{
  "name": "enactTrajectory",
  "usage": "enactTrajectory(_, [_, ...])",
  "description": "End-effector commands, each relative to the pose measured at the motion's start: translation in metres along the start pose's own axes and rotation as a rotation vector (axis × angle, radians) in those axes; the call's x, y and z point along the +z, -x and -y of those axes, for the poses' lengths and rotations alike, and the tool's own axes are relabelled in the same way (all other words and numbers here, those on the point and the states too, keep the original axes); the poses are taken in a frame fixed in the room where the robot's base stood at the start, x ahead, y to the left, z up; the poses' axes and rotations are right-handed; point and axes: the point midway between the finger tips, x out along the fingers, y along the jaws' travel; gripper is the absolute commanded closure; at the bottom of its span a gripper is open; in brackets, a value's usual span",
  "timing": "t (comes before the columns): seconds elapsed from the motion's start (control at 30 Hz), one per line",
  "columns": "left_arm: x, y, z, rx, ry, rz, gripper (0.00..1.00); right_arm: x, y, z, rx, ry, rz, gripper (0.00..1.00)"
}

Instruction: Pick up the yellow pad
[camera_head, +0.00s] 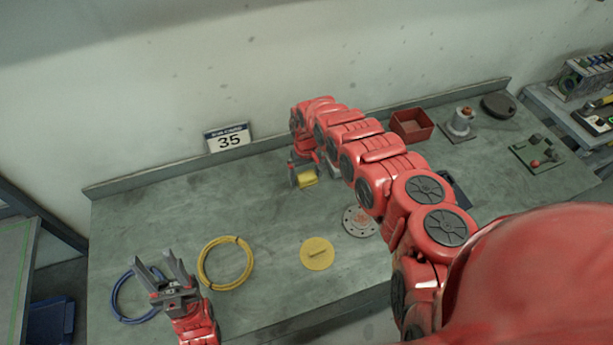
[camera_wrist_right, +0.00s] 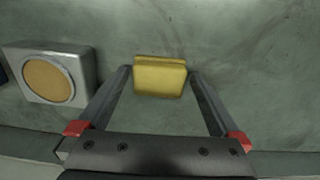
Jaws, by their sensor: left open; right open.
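The yellow pad (camera_head: 308,181) is a small yellow block on the workbench, below the far end of my right arm. In the right wrist view the yellow pad (camera_wrist_right: 160,77) lies between the fingertips, with a gap on each side. My right gripper (camera_head: 303,176) is open around or just above it; I cannot tell how high. Its two fingers show in the right wrist view (camera_wrist_right: 160,80). My left gripper (camera_head: 163,270) is open and empty at the front left of the bench, over part of a blue cable loop.
A yellow cable loop (camera_head: 225,263), a blue cable loop (camera_head: 118,300) and a yellow disc (camera_head: 316,254) lie on the workbench (camera_head: 150,215). A grey flange (camera_head: 358,221) is near my right arm. A red bin (camera_head: 411,125) stands at the back. A silver box (camera_wrist_right: 50,75) is beside the pad.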

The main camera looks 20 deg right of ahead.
Motion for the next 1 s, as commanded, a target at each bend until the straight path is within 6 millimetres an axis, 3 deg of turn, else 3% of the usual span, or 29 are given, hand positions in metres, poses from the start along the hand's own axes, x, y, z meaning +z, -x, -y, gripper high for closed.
enactTrajectory(0.33, [-0.0002,-0.0009,0.0000,0.000,0.000,0.000,0.50,-0.0002,-0.0029,-0.0016,0.003,-0.002,-0.002,0.00])
enactTrajectory(0.73, [-0.0002,-0.0009,0.0000,0.000,0.000,0.000,0.50,0.0000,-0.0031,-0.0013,0.002,-0.002,-0.001,0.72])
enactTrajectory(1.0, [-0.0002,-0.0007,0.0000,0.000,0.000,0.000,0.50,-0.0002,-0.0028,-0.0012,0.002,-0.002,-0.001,0.75])
